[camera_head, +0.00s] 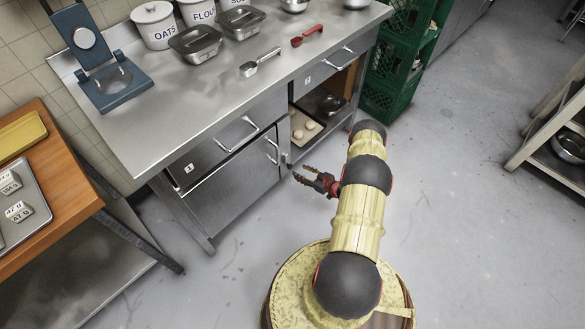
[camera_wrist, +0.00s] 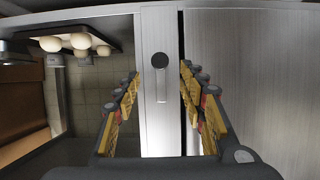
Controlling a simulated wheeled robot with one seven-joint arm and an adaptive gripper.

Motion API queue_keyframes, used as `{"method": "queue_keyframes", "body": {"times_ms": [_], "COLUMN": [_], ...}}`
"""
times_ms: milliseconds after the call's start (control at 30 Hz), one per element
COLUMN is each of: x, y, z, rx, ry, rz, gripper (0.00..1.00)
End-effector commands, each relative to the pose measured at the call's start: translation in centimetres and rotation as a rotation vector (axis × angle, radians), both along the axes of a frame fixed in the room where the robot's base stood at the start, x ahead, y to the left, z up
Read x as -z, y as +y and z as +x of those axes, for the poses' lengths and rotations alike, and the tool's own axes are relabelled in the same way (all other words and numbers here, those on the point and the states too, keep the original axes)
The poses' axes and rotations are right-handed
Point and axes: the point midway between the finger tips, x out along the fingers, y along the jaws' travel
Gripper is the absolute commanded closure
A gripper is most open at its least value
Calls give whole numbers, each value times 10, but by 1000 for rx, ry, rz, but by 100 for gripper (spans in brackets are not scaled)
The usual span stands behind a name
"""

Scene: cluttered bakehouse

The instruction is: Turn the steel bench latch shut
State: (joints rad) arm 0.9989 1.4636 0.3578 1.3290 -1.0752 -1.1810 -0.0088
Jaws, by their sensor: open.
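The steel bench (camera_head: 200,95) has an open compartment on its right side and a closed steel door (camera_head: 235,180) on its left. In the wrist view the latch shows as a dark round pivot (camera_wrist: 160,60) with a narrow pale lever (camera_wrist: 162,86) on the steel post. The lever lies along the post, toward the bottom of the picture. My gripper (camera_head: 304,172) is open in front of the post. In the wrist view its fingers (camera_wrist: 160,74) stand on either side of the latch, with nothing held; contact cannot be told.
The open compartment holds a tray with pale buns (camera_head: 305,127) and a metal bowl (camera_head: 331,103). Green crates (camera_head: 383,85) stand beyond the bench. A wooden table with a tray (camera_head: 30,215) is at left, and a rack (camera_head: 545,130) at right. The floor between is clear.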

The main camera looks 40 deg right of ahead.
Motion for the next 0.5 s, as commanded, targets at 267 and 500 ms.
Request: {"method": "queue_keyframes", "body": {"times_ms": [267,500], "x": [16,28], "y": [4,6], "z": [33,62], "rx": [-3,0], "ry": [-4,-2], "rz": [-1,0], "gripper": [59,59]}}
